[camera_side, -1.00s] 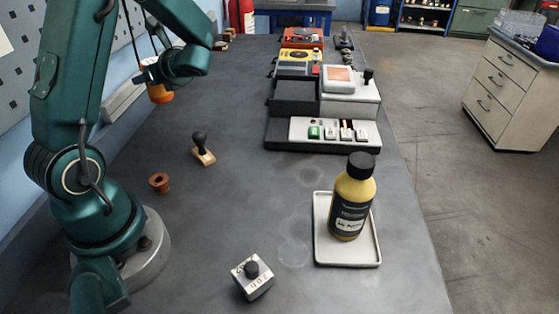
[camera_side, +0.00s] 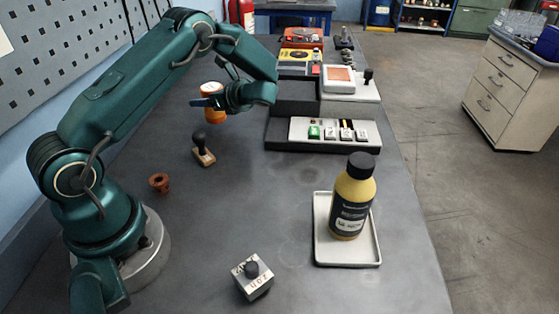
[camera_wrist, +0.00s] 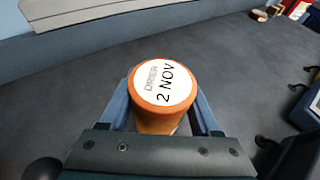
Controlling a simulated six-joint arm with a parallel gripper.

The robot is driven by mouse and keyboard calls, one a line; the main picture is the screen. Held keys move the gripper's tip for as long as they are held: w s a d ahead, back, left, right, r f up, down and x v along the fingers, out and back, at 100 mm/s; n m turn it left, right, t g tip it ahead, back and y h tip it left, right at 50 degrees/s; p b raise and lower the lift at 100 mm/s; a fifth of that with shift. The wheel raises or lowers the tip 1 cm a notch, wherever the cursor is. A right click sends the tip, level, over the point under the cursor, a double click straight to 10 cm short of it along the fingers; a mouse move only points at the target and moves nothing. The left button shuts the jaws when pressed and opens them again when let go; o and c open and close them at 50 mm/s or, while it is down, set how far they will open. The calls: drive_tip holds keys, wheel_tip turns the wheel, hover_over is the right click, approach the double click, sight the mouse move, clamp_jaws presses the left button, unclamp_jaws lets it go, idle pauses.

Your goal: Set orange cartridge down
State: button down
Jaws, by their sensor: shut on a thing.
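The orange cartridge (camera_side: 212,95) is held upright in the air above the left middle of the bench. In the wrist view the orange cartridge (camera_wrist: 165,90) shows a white round label on top reading "2 NOV", with other print beside it. My gripper (camera_side: 208,102) is shut around its sides, one blue finger on each side. The fingers (camera_wrist: 163,108) also show in the wrist view.
A black-handled stamp (camera_side: 203,150) stands on the bench below, and a small brown spool (camera_side: 159,183) is nearer my base. A dark stepped rack (camera_side: 290,105) and white keyed panel (camera_side: 330,131) are to the right. A bottle (camera_side: 353,200) stands on a white tray (camera_side: 347,262). Bench between is clear.

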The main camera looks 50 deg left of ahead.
sight(209, 109)
drive_tip(key=shift+f, duration=1.35)
drive_tip(key=shift+f, duration=0.1)
drive_tip(key=shift+c, duration=0.5)
unclamp_jaws()
drive_tip(key=shift+f, duration=0.1)
